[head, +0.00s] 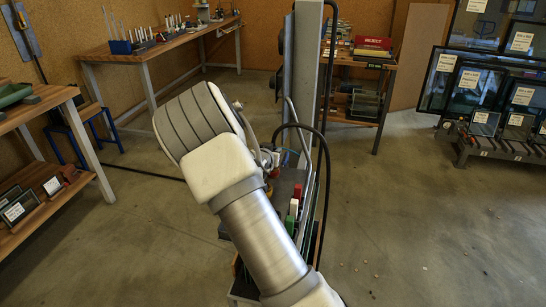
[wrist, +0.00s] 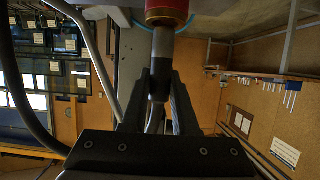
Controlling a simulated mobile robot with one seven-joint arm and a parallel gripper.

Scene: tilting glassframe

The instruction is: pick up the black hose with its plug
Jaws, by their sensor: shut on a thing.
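The black hose (head: 322,160) arches beside the grey post in the head view and runs down its right side. It also curves down the left of the wrist view (wrist: 22,95). In the wrist view my gripper (wrist: 161,85) is shut on a slim grey metal piece with a dark section, which looks like the plug (wrist: 162,50). The piece's upper end meets a red and brass-coloured fitting (wrist: 167,10). I cannot tell whether they are joined. The hose's link to the plug is hidden. In the head view my own arm hides the gripper.
A cart (head: 285,190) with red, green and white items stands behind my arm, by the grey post (head: 305,70). A rack of glass panes (head: 490,90) is at right. Workbenches stand at left (head: 30,110) and back (head: 150,45). The floor at right is clear.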

